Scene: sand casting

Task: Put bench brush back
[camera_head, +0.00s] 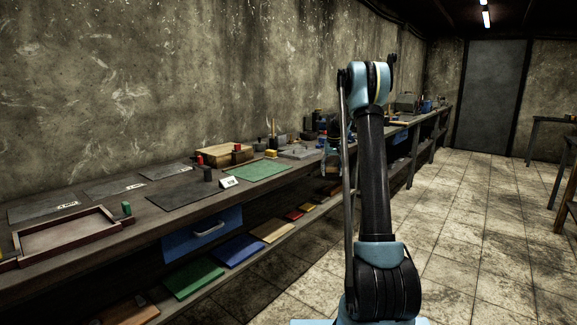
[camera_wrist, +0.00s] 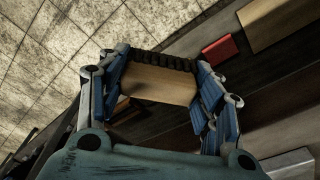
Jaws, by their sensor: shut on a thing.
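The bench brush (camera_wrist: 158,85) shows in the wrist view as a pale wooden block with a row of dark bristles along its upper edge. My gripper (camera_wrist: 156,77) is shut on it, with one blue-and-grey finger on each side. In the head view my gripper (camera_head: 333,150) hangs at the front edge of the workbench, partly hidden by my arm. I cannot make out the brush clearly there. In the wrist view the brush is over the bench's lower shelf and near the floor edge, apart from the red piece.
The workbench (camera_head: 90,188) runs along the wall, with grey mats (camera_head: 185,192), a green mat (camera_head: 262,170), a wooden tray (camera_head: 68,235) and small tools. A blue drawer (camera_head: 202,235) hangs below it. Coloured boards lie on the lower shelf. The tiled floor (camera_head: 470,230) to the right is clear.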

